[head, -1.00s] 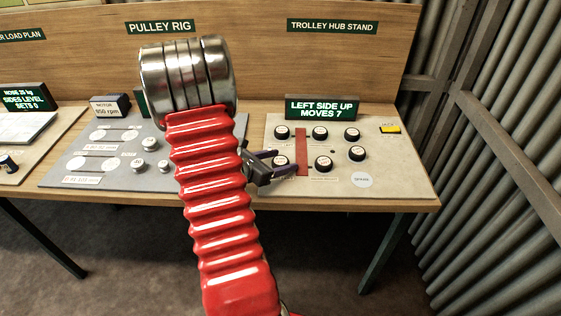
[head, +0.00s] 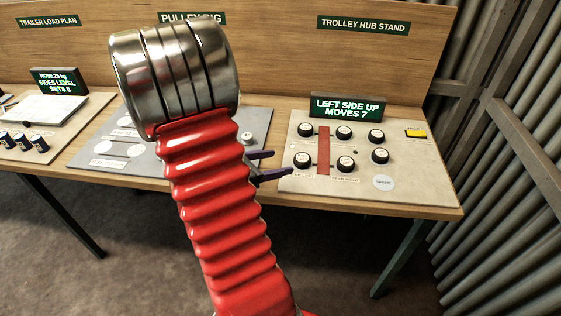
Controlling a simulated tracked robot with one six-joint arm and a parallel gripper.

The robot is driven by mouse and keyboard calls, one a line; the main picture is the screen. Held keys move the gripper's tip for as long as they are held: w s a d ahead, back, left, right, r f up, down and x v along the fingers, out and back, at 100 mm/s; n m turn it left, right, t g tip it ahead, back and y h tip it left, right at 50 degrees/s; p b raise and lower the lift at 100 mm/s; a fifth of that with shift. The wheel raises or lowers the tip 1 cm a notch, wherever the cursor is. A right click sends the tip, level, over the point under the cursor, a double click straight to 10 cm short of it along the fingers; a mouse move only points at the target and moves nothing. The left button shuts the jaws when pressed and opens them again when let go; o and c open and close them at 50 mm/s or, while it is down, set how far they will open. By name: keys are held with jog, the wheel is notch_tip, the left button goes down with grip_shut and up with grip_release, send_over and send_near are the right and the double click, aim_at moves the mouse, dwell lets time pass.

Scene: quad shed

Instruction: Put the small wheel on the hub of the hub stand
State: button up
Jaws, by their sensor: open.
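The hub stand is a pale board (head: 425,175) on the bench at right, under the "TROLLEY HUB STAND" sign. Several small black wheels with white faces sit on it in two rows, including a top left wheel (head: 305,129), a bottom left wheel (head: 302,160) and a bottom right wheel (head: 380,155). I cannot tell which is the task's small wheel, and no bare hub shows clearly. My gripper (head: 281,162) is open and empty, with its purple fingers apart at the board's left edge, left of the bottom left wheel. My arm hides the gripper's base.
A red strip (head: 323,150) runs between the board's left and middle columns. A grey circle marked "SPARE" (head: 383,182) lies bare at the front. A lit sign (head: 348,107) stands behind the wheels, and a yellow switch (head: 416,133) is at right. The pulley rig board (head: 85,150) is partly hidden by my arm.

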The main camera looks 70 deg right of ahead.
dwell(0.8)
jog(key=w+a+r+m+t+y, duration=0.3)
jog(key=w+a+r+m+t, duration=0.1)
jog(key=a, duration=1.1)
jog(key=w+a+r+m+t+y, duration=0.3)
jog(key=a+r, duration=0.3)
jog(key=a, duration=0.9)
jog(key=w+a+r+m+t+y, duration=0.4)
jog(key=a+r+t+y, duration=0.1)
jog(key=a, duration=1)
jog(key=shift+w+a+m+t, duration=0.15)
jog(key=shift+w+m+t, duration=0.15)
jog(key=shift+t, duration=0.1)
